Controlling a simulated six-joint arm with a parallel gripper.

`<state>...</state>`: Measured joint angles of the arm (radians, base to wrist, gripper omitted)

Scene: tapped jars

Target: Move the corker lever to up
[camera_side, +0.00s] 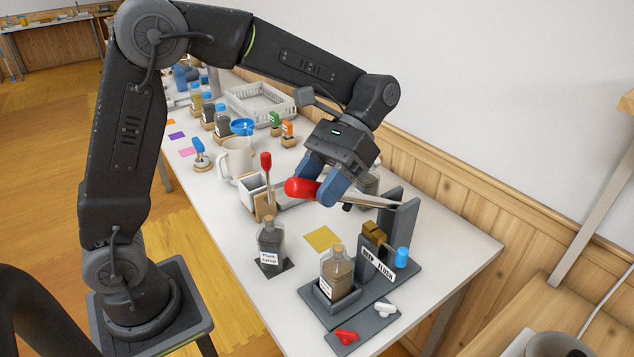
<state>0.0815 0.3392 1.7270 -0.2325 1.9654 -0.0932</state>
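The corker lever is a pale bar with a thick red grip (300,187). It runs right to a dark grey upright (402,225) and lies near level, its red end slightly higher. My gripper (322,186) has its blue fingers on either side of the lever at the red grip. The fingers look closed on it, though the near finger hides part of the contact. A corked brown jar (337,275) stands in a dark holder below and left of the upright. A sign, brown blocks and a blue knob (402,257) are on the stand's front.
A corked grey jar (270,245) stands on a dark pad left of the stand. A red-handled upright piece (266,170), a white mug (236,160) and a white crate (262,103) are behind. Red and white pieces lie in front. A yellow square (322,239) lies on the table.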

